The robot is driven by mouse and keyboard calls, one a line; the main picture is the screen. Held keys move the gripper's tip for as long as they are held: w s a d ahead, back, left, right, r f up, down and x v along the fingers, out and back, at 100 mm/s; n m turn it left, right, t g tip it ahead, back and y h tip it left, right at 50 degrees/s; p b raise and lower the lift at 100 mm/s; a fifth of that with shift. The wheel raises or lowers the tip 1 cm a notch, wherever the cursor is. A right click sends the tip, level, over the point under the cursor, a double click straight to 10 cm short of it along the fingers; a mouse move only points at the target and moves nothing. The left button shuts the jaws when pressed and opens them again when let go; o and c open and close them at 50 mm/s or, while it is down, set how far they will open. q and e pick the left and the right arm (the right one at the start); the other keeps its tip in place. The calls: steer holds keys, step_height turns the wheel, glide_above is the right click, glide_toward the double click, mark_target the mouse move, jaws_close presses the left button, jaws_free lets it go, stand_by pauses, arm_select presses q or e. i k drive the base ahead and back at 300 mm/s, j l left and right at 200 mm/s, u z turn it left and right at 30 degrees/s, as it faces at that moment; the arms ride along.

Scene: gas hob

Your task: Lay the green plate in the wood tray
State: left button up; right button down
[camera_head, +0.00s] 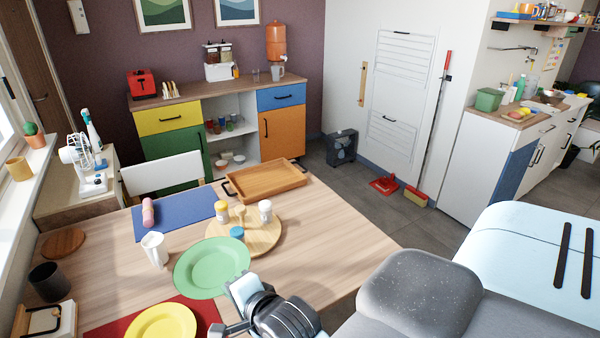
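The green plate (207,265) is in front of the round wooden board and seems raised above the table, overlapping the board's near left edge. My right gripper (242,288) is at the plate's near right rim and appears shut on it; its fingertips are mostly hidden. The rectangular wood tray (293,189) lies empty at the back of the table, beyond the board. My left gripper is not in view.
The round board (268,244) bears shakers and a blue-lidded jar between plate and tray. A white mug (154,249) stands left of the plate. A yellow plate (162,325) lies on a red mat (205,312). A blue mat (185,217) bears a pink item.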

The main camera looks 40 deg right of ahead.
mark_target(266, 179)
steer(key=z, duration=3.75)
steer(key=i, duration=0.65)
steer(key=i+l+u, duration=0.1)
steer(key=i+u, duration=0.25)
steer(key=i, duration=0.8)
steer(key=i+u, duration=0.35)
steer(key=i, duration=0.15)
steer(key=i+u, duration=0.35)
steer(key=i, duration=0.15)
steer(key=i+u, duration=0.8)
steer(key=u, duration=0.15)
steer(key=i+j+u, duration=0.1)
steer(key=i+u, duration=0.8)
steer(key=k+l, duration=0.05)
